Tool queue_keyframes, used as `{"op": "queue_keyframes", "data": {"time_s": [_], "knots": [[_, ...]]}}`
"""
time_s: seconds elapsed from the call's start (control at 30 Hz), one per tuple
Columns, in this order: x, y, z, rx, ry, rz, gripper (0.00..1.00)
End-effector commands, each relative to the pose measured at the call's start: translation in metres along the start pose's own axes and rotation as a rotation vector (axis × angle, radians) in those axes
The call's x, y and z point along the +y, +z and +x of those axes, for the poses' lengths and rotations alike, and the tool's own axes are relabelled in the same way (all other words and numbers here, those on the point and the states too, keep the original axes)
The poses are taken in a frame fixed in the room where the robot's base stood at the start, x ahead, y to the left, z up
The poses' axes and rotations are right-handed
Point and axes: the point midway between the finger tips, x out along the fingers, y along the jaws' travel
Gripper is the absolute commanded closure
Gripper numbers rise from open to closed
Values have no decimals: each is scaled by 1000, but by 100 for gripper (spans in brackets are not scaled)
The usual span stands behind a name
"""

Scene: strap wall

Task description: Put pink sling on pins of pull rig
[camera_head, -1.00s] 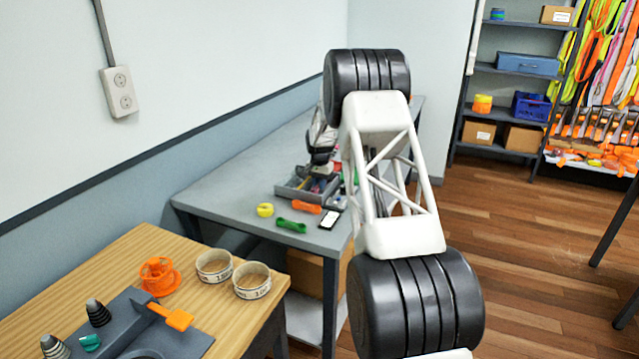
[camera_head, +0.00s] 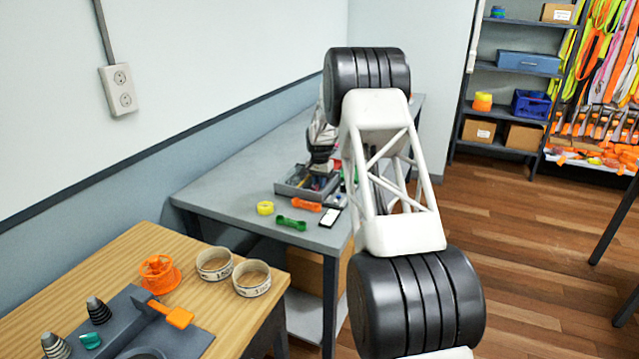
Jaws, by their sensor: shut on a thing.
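No pink sling can be made out on the tables; pink straps (camera_head: 617,75) hang among others on the far right wall. A grey fixture (camera_head: 185,342) at the lower left, on the wooden table, may be the pull rig. It carries a dark ribbed cone (camera_head: 98,310), a grey ribbed cone (camera_head: 55,346), a small teal part and an orange lever (camera_head: 178,316). The frame edge cuts it off. My arm fills the middle of the view. Part of my wrist shows behind it, above the grey table; my gripper's fingers and anything in them are hidden.
The wooden table (camera_head: 140,245) holds an orange spool (camera_head: 160,274) and two tape rolls (camera_head: 252,278). The grey table (camera_head: 235,190) holds a tray (camera_head: 296,184), a yellow ring, green and orange pieces and a phone (camera_head: 331,217). Shelves (camera_head: 527,25) stand at the back right.

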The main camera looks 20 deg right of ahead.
Motion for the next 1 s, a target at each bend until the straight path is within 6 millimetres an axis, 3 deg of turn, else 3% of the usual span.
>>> {"op": "queue_keyframes", "data": {"time_s": [0.53, 0.57, 0.73, 0.93, 1.0], "knots": [[0, 0, 2, 0, 0, 0, 100], [0, 0, 2, 0, 0, 0, 82], [0, 0, 2, 0, 0, 0, 56], [0, 0, 2, 0, 0, 0, 54], [0, 0, 2, 0, 0, 0, 45]]}}
